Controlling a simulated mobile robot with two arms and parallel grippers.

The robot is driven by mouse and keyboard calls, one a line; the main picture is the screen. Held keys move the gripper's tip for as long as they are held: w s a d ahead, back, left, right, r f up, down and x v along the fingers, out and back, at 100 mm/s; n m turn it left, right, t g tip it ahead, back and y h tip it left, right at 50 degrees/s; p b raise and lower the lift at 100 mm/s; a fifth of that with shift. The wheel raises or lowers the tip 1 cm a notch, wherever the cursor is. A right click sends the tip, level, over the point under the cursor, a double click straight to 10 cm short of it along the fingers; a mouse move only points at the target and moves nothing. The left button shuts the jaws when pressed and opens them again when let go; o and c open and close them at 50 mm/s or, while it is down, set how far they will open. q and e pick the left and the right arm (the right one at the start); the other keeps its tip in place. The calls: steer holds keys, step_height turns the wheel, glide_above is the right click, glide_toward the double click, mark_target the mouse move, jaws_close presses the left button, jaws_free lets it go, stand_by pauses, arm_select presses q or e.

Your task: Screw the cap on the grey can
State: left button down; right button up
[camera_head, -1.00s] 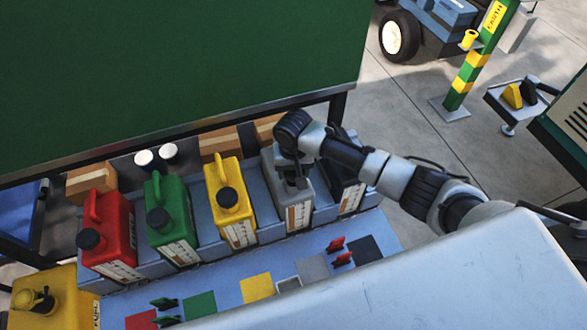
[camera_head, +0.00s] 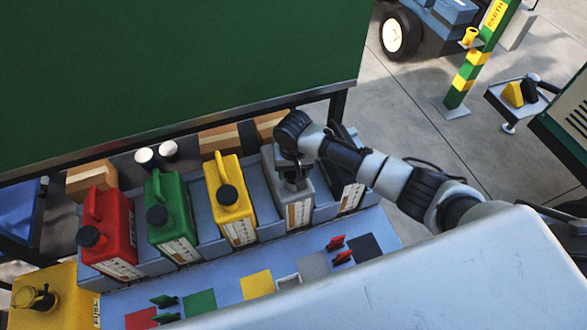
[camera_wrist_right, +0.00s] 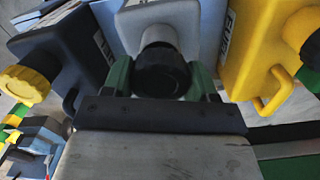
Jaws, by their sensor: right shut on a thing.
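The grey can (camera_head: 297,188) stands upright in the rack, fourth from the left in the head view, partly hidden by my right arm. It also shows in the right wrist view (camera_wrist_right: 185,20), with its neck pointing toward the camera. A black ribbed cap (camera_wrist_right: 162,72) sits at the end of that neck. My right gripper (camera_wrist_right: 162,80) is shut on the cap, with a green finger on each side of it. In the head view the right gripper (camera_head: 293,177) reaches down over the can's top. How far the cap is threaded cannot be seen. My left gripper is not in view.
Red (camera_head: 106,230), green (camera_head: 168,215) and yellow (camera_head: 231,200) cans stand left of the grey one. A dark can (camera_head: 348,188) stands close on its right. A blue bench (camera_head: 225,280) with coloured squares lies in front. A green panel (camera_head: 180,70) overhangs behind.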

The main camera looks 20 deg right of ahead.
steer(key=shift+f, duration=0.8)
stand_by(0.4)
steer(key=m+p, duration=0.3)
steer(key=m, duration=0.1)
steer(key=m+p, duration=0.2)
steer(key=shift+r+p, duration=0.25)
steer(key=shift+p, duration=0.1)
steer(key=m+p, duration=0.1)
steer(key=m, duration=0.1)
steer(key=shift+m+p, duration=0.3)
steer(key=shift+m, duration=0.1)
steer(key=m+p, duration=0.1)
steer(key=m, duration=0.2)
steer(key=shift+a+p, duration=0.1)
steer(key=shift+p, duration=0.25)
steer(key=m+p, duration=0.1)
steer(key=m, duration=0.3)
steer(key=shift+f, duration=0.1)
steer(key=m+p, duration=0.1)
steer(key=m, duration=0.4)
steer(key=shift+f, duration=0.1)
steer(key=m, duration=0.4)
steer(key=shift+m, duration=0.4)
steer(key=m, duration=0.4)
